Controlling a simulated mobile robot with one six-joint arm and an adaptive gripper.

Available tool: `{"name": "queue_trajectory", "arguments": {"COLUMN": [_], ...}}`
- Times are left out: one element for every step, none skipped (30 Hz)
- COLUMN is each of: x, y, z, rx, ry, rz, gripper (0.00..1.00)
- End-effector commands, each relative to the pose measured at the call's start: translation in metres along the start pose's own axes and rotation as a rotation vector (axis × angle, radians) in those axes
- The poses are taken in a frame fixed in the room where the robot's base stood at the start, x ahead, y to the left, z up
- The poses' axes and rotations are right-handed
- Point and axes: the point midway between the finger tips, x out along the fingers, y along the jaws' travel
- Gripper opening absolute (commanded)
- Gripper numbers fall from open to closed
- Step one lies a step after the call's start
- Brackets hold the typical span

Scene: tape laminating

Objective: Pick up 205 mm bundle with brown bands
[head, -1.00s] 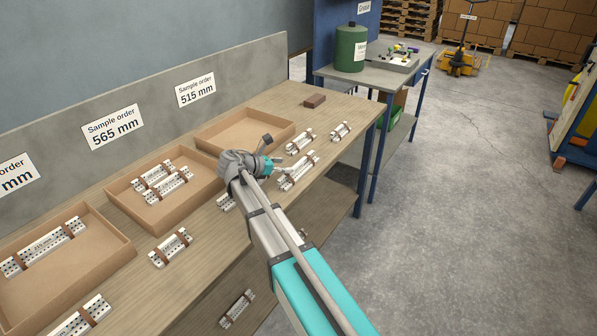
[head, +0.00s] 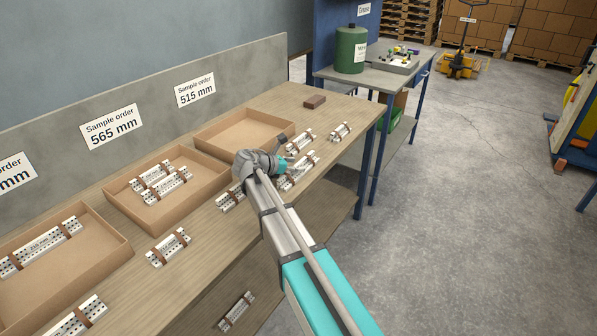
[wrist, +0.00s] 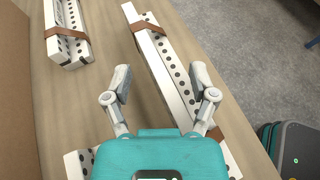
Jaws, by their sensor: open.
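My gripper (head: 282,163) is open and empty above the right part of the workbench. In the wrist view my gripper (wrist: 162,80) has its two fingers apart on either side of a long white perforated bundle (wrist: 168,72) with brown bands, which lies below them on the bench. This bundle (head: 304,166) is partly hidden by my gripper in the head view. No length label is readable on it, so I cannot tell if it is the 205 mm one. A second banded bundle (wrist: 66,33) lies to its left, and part of another bundle (wrist: 76,163) shows at lower left.
Further banded bundles lie nearby (head: 340,131) and along the bench front (head: 168,247). An empty cardboard tray (head: 207,133) stands behind my gripper; a tray holding bundles (head: 113,194) stands left. A dark brown block (head: 314,102) lies at the far end.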

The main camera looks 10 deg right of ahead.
Motion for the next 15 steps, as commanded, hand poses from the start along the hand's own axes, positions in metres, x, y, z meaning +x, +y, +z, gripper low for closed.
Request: {"name": "queue_trajectory", "arguments": {"x": [-0.0001, -0.0001, -0.0001, -0.0001, -0.0001, -0.0001, -0.0001, -0.0001, -0.0001, -0.0001, -0.0001, -0.0001, -0.0001, -0.0001, -0.0001], "y": [0.0, 0.0, 0.0, 0.0, 0.0, 0.0, 0.0, 0.0, 0.0, 0.0, 0.0, 0.0, 0.0, 0.0, -0.0001], "z": [0.0, 0.0, 0.0, 0.0, 0.0, -0.0001, 0.0, 0.0, 0.0, -0.0001, -0.0001, -0.0001, -0.0001, -0.0001, -0.0001], "rx": [0.0, 0.0, 0.0, 0.0, 0.0, 0.0, 0.0, 0.0, 0.0, 0.0, 0.0, 0.0, 0.0, 0.0, 0.0], "ry": [0.0, 0.0, 0.0, 0.0, 0.0, 0.0, 0.0, 0.0, 0.0, 0.0, 0.0, 0.0, 0.0, 0.0, 0.0], "rz": [0.0, 0.0, 0.0, 0.0, 0.0, 0.0, 0.0, 0.0, 0.0, 0.0, 0.0, 0.0, 0.0, 0.0, 0.0], "gripper": [0.74, 0.74, 0.74, 0.71, 0.65, 0.58, 0.52, 0.46, 0.39, 0.33, 0.28, 0.2, 0.15, 0.09, 0.02]}}
